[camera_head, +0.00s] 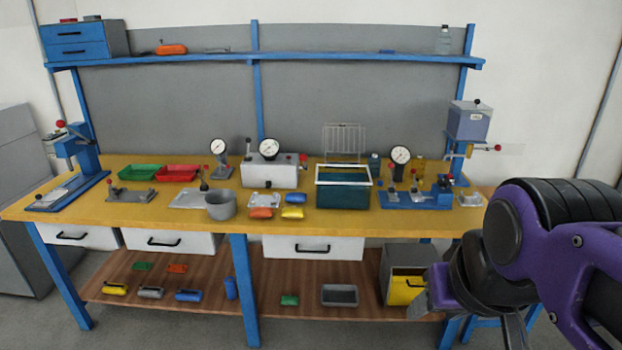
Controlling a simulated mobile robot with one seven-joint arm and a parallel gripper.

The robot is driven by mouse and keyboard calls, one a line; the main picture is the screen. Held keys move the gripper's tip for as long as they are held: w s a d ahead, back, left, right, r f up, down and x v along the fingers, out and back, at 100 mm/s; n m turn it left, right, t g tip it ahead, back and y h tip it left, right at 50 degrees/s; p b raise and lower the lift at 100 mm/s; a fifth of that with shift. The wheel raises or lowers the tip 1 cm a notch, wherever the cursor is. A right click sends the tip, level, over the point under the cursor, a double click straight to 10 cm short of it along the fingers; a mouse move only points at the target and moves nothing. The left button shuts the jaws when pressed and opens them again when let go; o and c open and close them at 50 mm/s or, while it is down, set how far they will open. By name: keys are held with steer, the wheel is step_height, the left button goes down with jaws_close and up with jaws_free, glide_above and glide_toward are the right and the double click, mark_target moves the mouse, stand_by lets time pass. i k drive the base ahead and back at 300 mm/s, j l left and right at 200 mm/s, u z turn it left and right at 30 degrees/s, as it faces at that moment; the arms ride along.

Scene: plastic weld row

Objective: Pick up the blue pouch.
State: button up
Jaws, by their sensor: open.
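A small blue pouch-like item (296,198) lies on the yellow bench top, right of the middle. It is just behind a yellow one (292,212) and beside an orange one (261,212). Other blue items lie on the lower wooden shelf: one flat (188,295) and one standing (231,288). I cannot tell from their shapes which is the pouch. My gripper (466,318) is open at the lower right, in front of the bench and well apart from all of these. Its fingers are partly cut off or hidden, and nothing shows between them.
The bench (335,233) carries a teal tank (343,195) with a raised wire rack, a gauge box (270,172), a grey pot (220,205), and green and red trays. A grey box with a yellow front (406,288) stands on the lower shelf near my gripper. Floor shows in front.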

mark_target(293, 197)
steer(key=i+j, duration=0.4)
steer(key=i, duration=0.15)
steer(key=i+j, duration=0.4)
steer(key=i, duration=0.2)
